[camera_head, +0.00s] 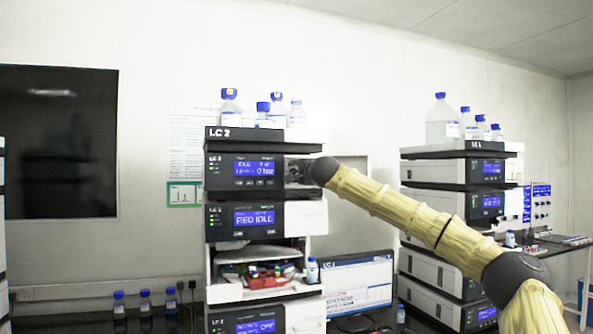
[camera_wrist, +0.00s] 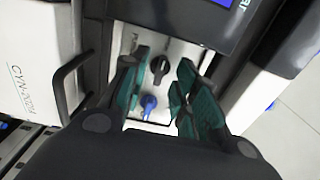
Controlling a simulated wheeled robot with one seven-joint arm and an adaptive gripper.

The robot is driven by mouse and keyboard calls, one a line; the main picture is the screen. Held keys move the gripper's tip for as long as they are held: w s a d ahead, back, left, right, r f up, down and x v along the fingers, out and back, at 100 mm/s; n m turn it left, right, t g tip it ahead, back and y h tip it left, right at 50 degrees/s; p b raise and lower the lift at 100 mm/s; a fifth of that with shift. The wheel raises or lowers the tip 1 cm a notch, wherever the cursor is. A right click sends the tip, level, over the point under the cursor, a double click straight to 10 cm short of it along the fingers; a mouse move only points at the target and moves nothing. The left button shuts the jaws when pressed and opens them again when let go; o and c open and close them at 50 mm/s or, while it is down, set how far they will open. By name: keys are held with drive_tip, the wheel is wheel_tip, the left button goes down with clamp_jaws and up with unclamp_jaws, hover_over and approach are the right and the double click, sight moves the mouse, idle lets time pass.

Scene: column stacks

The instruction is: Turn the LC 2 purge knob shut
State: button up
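The LC 2 stack (camera_head: 243,133) stands left of centre in the head view, with its pump module (camera_head: 228,171) just below the top tray. My arm reaches across from the right, and its dark wrist end hides most of my gripper there. In the wrist view my gripper (camera_wrist: 163,66) is open, its green-padded fingers apart over a pale panel. A black knob (camera_wrist: 159,66) shows between the fingertips, and a blue fitting (camera_wrist: 149,103) sits below it. I see no clear contact between fingers and knob. Which one is the purge knob cannot be read.
Blue-capped bottles (camera_head: 229,108) stand on top of the LC 2 stack. A dark handle (camera_wrist: 68,85) sticks out left of the fingers in the wrist view. A monitor (camera_head: 360,283) and another instrument stack (camera_head: 430,172) stand to the right. Small bottles (camera_head: 145,302) stand at the lower left.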

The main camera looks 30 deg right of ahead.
drive_tip(key=shift+w+d, duration=0.15)
drive_tip(key=shift+w, duration=0.25)
clamp_jaws()
